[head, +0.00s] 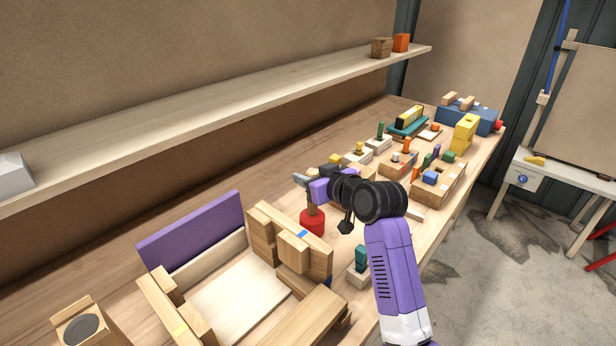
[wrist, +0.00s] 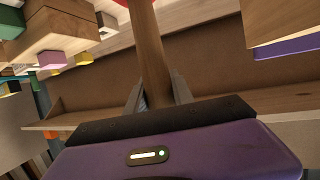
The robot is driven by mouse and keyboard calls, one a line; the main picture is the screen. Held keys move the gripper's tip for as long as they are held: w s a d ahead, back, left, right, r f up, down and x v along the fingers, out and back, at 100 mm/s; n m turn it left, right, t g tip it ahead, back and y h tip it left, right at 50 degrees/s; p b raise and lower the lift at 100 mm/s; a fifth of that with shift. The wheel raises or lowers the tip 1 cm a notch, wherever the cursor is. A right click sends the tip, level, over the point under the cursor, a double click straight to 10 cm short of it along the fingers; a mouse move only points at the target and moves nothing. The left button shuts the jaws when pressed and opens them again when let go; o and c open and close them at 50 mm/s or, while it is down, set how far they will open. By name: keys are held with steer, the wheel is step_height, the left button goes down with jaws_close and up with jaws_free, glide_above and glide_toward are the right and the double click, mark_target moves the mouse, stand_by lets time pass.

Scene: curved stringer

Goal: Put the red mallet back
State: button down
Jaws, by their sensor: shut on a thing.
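The red mallet has a red head (head: 312,221) and a brown wooden handle. In the head view it hangs or stands head down beside the wooden block stack; whether the head touches the table I cannot tell. My gripper (head: 308,187) is at the top of the handle. In the wrist view the handle (wrist: 150,55) runs between the two fingers of my gripper (wrist: 158,92), which is shut on it. Only a sliver of the red head shows at the top edge there.
A wooden frame with a purple panel (head: 190,231) and upright blocks (head: 291,249) stands close left of the mallet. A small teal piece on a block (head: 360,262) is to the right. Several block toys fill the far bench. A long shelf (head: 220,100) runs above.

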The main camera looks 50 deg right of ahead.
steer(key=shift+f, duration=0.15)
steer(key=c, duration=1.1)
jaws_free()
steer(key=v, duration=1.2)
